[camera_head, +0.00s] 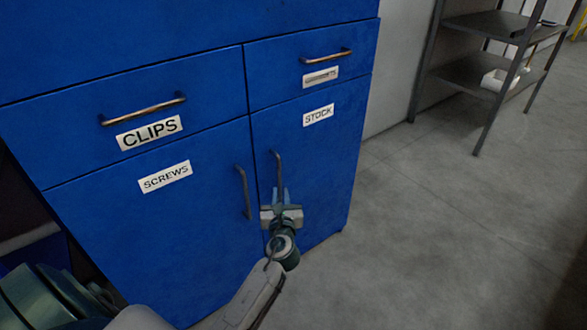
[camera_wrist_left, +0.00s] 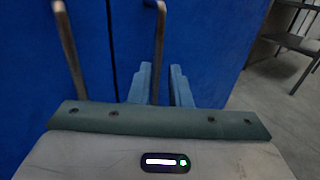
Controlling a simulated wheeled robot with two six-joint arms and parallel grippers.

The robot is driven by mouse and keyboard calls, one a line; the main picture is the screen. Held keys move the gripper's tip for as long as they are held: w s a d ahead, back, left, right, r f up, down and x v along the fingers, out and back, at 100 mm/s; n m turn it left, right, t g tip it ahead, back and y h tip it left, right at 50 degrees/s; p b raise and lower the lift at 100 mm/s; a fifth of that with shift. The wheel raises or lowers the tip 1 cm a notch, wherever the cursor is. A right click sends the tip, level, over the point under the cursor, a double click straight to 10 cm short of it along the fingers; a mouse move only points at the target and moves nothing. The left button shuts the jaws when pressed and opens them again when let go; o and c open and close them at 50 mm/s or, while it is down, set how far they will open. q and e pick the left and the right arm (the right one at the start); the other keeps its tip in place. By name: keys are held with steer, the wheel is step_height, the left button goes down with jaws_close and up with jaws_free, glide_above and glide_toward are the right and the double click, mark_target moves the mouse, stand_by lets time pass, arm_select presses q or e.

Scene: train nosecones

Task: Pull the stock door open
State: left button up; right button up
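The stock door (camera_head: 315,160) is the blue lower-right door of the cabinet, with a white STOCK label (camera_head: 318,115). It looks shut. Its upright metal handle (camera_head: 278,168) is near the door's left edge. My left gripper (camera_head: 280,194) is at the lower part of this handle. In the left wrist view, the handle (camera_wrist_left: 159,45) runs down between the two blue fingers (camera_wrist_left: 160,88), nearer the left one. A gap shows beside the right finger, so the gripper looks open. Whether a finger touches the handle cannot be told. My right gripper is out of view.
The screws door (camera_head: 150,225) is just left, its upright handle (camera_head: 243,192) close to my gripper. Above are the clips drawer (camera_head: 70,130) and another drawer (camera_head: 290,80). Clear grey floor (camera_head: 420,240) lies right of the cabinet. A dark metal shelf (camera_head: 490,75) stands at the back right.

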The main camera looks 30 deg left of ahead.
mark_target(279, 174)
arm_select(q)
steer(key=x, duration=0.8)
steer(key=shift+w+a, duration=0.15)
steer(key=shift+a, duration=0.1)
steer(key=shift+b+x, duration=0.3)
steer(key=shift+x, duration=0.55)
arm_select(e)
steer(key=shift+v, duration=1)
arm_select(q)
steer(key=shift+c, duration=0.3)
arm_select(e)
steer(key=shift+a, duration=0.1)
arm_select(q)
jaws_close()
